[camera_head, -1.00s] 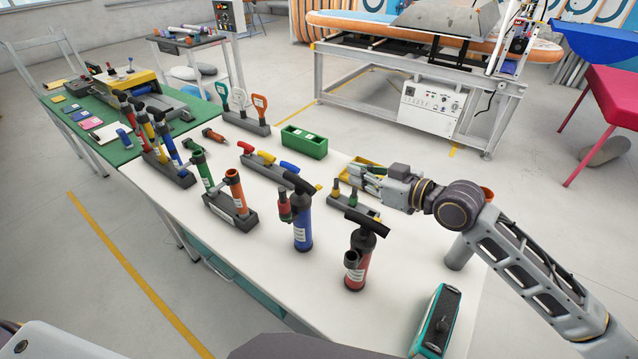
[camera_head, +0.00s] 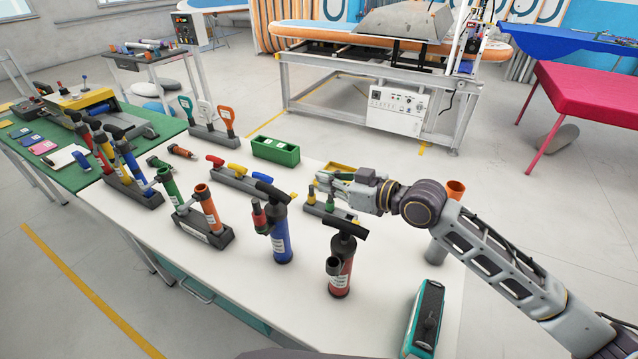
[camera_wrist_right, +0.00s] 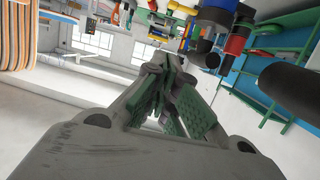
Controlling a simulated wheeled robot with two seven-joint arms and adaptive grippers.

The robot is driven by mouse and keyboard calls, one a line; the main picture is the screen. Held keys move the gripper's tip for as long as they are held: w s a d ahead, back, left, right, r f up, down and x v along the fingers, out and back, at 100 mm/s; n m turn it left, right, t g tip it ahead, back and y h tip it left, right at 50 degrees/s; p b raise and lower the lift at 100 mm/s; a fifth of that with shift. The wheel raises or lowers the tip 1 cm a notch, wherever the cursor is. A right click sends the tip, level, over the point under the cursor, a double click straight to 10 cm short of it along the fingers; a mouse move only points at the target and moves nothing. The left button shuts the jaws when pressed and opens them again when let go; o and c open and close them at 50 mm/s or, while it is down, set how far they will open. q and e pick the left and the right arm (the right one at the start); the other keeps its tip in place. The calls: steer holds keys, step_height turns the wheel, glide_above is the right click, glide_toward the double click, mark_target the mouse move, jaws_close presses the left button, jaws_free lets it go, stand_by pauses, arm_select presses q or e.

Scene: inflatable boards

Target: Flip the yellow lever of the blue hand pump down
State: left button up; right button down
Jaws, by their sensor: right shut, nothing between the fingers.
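My right gripper (camera_head: 330,186) is behind and to the right of the pump, above a small grey rack, apart from the pump. Its fingers are closed together and empty. In the right wrist view the closed fingers (camera_wrist_right: 165,80) show in the middle, with tilted pump-like shapes at upper right. My left gripper is out of view.
A red pump (camera_head: 341,265) stands right of the blue one, below my right arm. A rack with red, yellow and blue handles (camera_head: 238,171) lies behind the blue pump. A green box (camera_head: 275,152) and a teal case (camera_head: 425,318) are also on the table. The front middle is clear.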

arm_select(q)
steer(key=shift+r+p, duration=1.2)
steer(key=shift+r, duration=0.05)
arm_select(e)
steer(key=w+a+f, duration=0.4)
steer(key=a+f, duration=0.2)
steer(key=a, duration=0.2)
steer(key=shift+w+f, duration=0.15)
steer(key=shift+w, duration=0.1)
